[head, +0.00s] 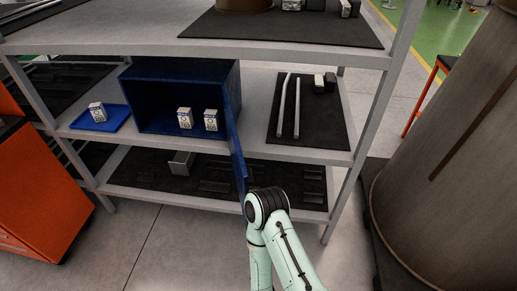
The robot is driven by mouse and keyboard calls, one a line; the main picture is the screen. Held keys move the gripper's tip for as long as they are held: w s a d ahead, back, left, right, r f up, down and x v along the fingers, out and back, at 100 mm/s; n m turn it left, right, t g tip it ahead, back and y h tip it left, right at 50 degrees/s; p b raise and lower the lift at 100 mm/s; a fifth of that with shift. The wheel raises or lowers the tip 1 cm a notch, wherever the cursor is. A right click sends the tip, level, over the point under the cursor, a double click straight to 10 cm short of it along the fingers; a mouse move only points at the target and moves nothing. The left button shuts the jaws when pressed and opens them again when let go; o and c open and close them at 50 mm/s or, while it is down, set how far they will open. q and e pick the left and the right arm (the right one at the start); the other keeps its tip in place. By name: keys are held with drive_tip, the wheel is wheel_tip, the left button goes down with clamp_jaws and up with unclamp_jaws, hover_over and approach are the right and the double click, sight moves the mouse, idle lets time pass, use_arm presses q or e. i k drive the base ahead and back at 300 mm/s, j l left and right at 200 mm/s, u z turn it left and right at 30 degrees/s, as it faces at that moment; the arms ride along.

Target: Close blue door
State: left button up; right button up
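A blue cabinet (189,84) stands on the middle shelf with its front open. Its blue door (235,140) hangs from the right edge of the cabinet and swings out past the shelf front, seen nearly edge-on. Two small white boxes (185,118) (211,120) stand at the cabinet's opening. One of my arms comes up from the bottom of the view, and its dark rounded joint overlaps the lower end of the door. I cannot tell whether it touches the door. Neither gripper's fingers show.
A blue tray (118,113) with another small white box (97,112) lies left of the cabinet. A black mat (309,130) with two rods lies to the right. A shelf post (345,194) stands right of my arm. A large brown cylinder (440,150) and an orange cabinet (38,200) flank the rack.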

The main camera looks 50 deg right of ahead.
sight(241, 153)
drive_tip(key=i+l+z, duration=0.1)
drive_tip(key=l, duration=0.35)
drive_tip(key=i+l, duration=0.1)
drive_tip(key=l, duration=0.4)
drive_tip(key=l+z, duration=0.15)
drive_tip(key=l, duration=0.3)
drive_tip(key=i+l, duration=0.2)
drive_tip(key=l, duration=0.25)
drive_tip(key=z, duration=0.05)
